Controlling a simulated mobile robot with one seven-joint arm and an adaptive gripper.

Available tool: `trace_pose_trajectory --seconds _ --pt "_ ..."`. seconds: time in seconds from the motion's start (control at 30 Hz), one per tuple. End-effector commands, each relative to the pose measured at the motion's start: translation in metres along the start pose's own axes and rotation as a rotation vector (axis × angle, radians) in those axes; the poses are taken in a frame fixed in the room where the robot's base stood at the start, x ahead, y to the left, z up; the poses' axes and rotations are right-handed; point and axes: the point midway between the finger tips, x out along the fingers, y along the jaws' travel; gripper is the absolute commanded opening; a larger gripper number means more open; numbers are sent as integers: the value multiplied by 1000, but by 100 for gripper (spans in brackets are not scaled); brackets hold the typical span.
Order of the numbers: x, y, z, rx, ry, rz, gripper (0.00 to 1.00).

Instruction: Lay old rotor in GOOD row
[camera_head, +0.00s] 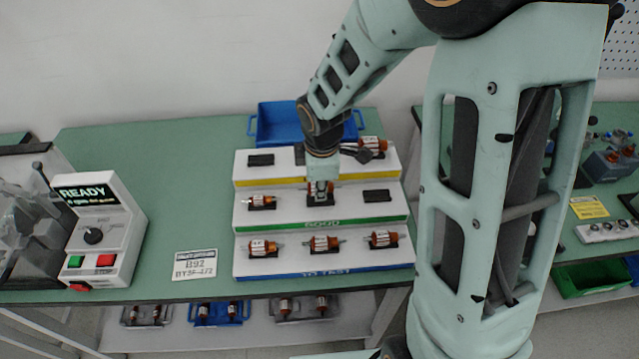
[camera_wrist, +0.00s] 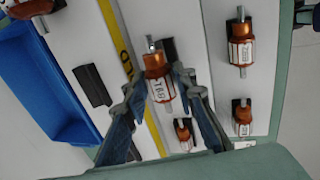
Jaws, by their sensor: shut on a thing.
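The rotor (camera_wrist: 157,80) is orange with a white label and a metal shaft. My gripper (camera_wrist: 156,82) is shut on it in the wrist view. In the head view my gripper (camera_head: 321,190) is over the middle place of the GOOD row (camera_head: 285,227), the stand's green-edged middle step, and mostly hides the rotor. I cannot tell whether the rotor touches its cradle. Another rotor (camera_head: 261,202) lies at the left of this row. A dark cradle (camera_head: 377,196) at its right is empty.
Several rotors (camera_head: 263,247) fill the front TO TEST row. The yellow-edged top step holds a rotor (camera_head: 374,143) at the right and an empty cradle (camera_head: 261,160) at the left. A blue bin (camera_head: 280,118) stands behind. A READY tester (camera_head: 97,235) stands left.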

Motion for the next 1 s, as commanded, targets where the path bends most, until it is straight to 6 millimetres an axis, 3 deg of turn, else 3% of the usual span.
trace_pose_trajectory --seconds 1.0 --pt "20 -5 0 -1 0 1 0"
